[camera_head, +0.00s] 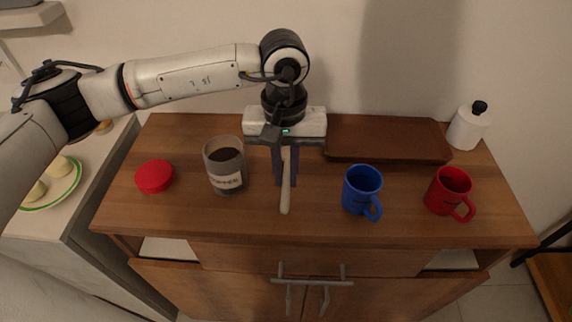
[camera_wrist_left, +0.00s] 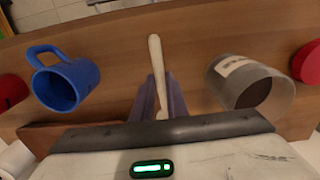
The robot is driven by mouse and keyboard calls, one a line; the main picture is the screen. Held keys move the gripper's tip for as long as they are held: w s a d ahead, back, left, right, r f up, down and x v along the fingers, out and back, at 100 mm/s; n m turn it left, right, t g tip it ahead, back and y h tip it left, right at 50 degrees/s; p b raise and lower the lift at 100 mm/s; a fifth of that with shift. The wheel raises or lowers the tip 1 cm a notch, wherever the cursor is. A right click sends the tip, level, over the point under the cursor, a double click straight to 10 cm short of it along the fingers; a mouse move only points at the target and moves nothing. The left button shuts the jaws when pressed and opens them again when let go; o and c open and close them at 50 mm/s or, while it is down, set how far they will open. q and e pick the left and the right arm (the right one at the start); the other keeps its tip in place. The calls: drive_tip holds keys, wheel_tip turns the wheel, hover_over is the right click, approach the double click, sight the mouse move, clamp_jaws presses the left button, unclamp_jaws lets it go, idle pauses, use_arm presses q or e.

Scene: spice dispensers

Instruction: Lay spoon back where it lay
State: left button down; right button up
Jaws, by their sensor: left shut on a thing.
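A pale wooden spoon (camera_head: 285,198) is between the fingers of my left gripper (camera_head: 285,178), which points down over the middle of the wooden cabinet top (camera_head: 322,222). The gripper is shut on the spoon. In the left wrist view the spoon (camera_wrist_left: 155,52) runs away from between the dark fingers (camera_wrist_left: 160,98). I cannot tell whether the spoon touches the cabinet top. My right gripper is not in view.
A coffee jar (camera_head: 226,165) and red lid (camera_head: 154,176) stand left of the gripper. A blue mug (camera_head: 362,190) and red mug (camera_head: 448,191) stand right. A brown tray (camera_head: 388,141) and white bottle (camera_head: 466,128) are behind. The front middle is clear.

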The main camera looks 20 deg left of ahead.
sight(285, 181)
use_arm(q)
drive_tip(key=shift+f, duration=0.65)
drive_tip(key=c, duration=1.7)
unclamp_jaws()
drive_tip(key=shift+o, duration=0.2)
drive_tip(key=shift+r, duration=0.1)
wheel_tip(285, 181, up, 10)
drive_tip(key=b, duration=0.1)
